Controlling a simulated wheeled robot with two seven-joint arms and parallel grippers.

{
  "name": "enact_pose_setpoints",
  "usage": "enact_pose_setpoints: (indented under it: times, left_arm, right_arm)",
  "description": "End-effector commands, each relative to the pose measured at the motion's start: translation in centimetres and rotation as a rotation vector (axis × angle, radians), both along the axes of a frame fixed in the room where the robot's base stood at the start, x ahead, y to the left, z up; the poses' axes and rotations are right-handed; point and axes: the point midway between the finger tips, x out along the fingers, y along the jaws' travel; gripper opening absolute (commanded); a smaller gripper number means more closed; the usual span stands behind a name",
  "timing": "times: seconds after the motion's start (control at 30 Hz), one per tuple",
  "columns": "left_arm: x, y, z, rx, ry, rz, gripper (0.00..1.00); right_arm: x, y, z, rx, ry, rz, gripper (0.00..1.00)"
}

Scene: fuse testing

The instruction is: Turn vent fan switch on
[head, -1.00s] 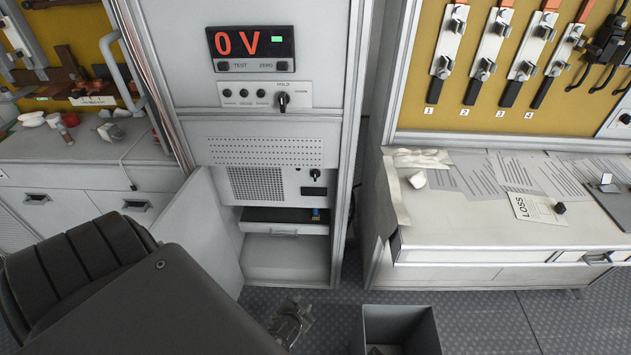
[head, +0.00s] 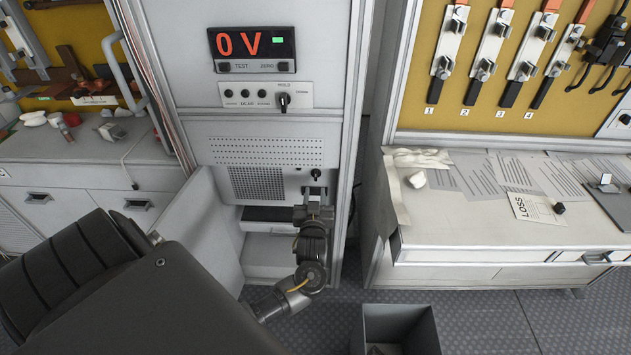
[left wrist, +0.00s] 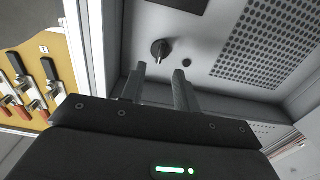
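The vent fan switch appears to be the small black rotary knob (head: 315,173) on the grey panel right of the round-hole vent grille (head: 258,184). In the left wrist view the knob (left wrist: 159,48) is round and dark with a raised bar. The vent grille (left wrist: 265,40) is at the upper right there. My left gripper (head: 314,192) is just below the knob in the head view. In the left wrist view its two fingers (left wrist: 160,74) are apart and empty, with the knob just beyond the gap between them. No contact is visible. My right gripper is not in view.
Above the panel are a red 0 V display (head: 252,45) and a larger black knob (head: 283,100). A drawer (head: 268,226) lies below. An opened cabinet door (head: 203,235) stands at the left. A grey bin (head: 400,318) is on the floor, and a workbench (head: 460,235) is at the right.

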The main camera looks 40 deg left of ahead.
Motion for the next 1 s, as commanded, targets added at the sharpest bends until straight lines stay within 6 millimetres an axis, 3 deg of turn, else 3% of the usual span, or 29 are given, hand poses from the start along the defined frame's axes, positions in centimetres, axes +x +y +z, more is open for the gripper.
enact_pose_setpoints:
  times: [0.3, 0.73, 1.0]
  left_arm:
    - [4.0, 3.1, 0.0, 0.001, 0.001, 0.001, 0.31]
    - [4.9, 3.8, -0.1, -0.001, 0.002, 0.000, 0.31]
    - [4.9, 3.7, -0.1, -0.001, 0.002, 0.000, 0.00]
  right_arm:
    - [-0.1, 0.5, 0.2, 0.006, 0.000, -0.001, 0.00]
    - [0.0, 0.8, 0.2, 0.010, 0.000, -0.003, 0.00]
    - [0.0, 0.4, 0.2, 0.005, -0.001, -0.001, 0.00]
